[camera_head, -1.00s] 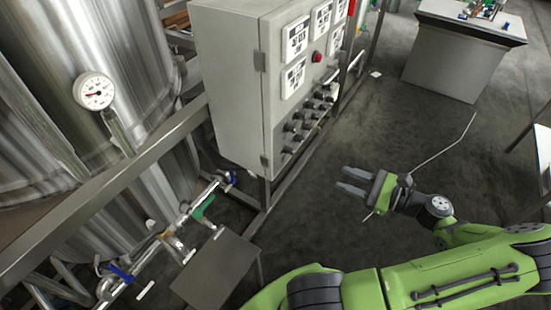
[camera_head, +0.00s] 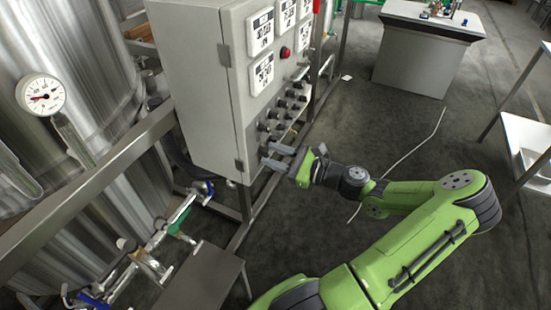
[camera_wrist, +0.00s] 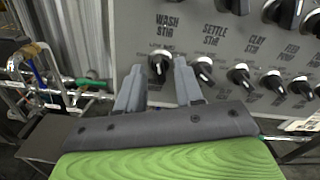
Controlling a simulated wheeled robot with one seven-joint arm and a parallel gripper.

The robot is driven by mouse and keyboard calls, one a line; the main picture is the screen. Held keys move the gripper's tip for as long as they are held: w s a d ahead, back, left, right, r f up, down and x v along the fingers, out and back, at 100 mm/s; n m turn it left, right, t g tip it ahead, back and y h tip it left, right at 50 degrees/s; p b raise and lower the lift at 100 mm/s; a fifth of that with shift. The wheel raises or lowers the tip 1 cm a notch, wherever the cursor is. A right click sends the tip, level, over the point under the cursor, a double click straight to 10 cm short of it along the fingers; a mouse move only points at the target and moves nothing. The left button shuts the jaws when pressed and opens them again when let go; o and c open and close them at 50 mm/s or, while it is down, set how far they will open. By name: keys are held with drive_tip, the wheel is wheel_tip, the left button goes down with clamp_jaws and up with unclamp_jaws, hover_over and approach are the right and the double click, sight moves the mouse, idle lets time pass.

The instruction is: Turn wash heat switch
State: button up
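The grey control cabinet (camera_head: 190,95) carries rows of black rotary switches on its right-facing panel. In the wrist view, the readable labels are WASH STIR, SETTLE STIR and CLAY STIR; I cannot read a WASH HEAT label. A black switch (camera_wrist: 160,62) under the WASH STIR label shows between my fingertips. My gripper (camera_wrist: 158,75) is open, its two grey fingers pointing at the panel on either side of that switch. I cannot tell whether they touch it. In the head view, my gripper (camera_head: 276,156) is at the panel's lower near corner.
Display units (camera_head: 262,75) and a red button (camera_head: 285,53) sit above the switches. Pipes with a green-handled valve (camera_head: 180,222) and a steel tank (camera_head: 70,60) stand left. A grey bench (camera_head: 420,55) stands at the back.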

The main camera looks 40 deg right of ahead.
clamp_jaws()
idle(0.4)
drive_tip(key=n+p, duration=0.2)
drive_tip(key=n, duration=0.1)
drive_tip(key=shift+r+n, duration=0.1)
drive_tip(key=shift+n, duration=0.2)
drive_tip(key=shift+n+p, duration=0.6)
drive_tip(key=shift+n, duration=1.5)
unclamp_jaws()
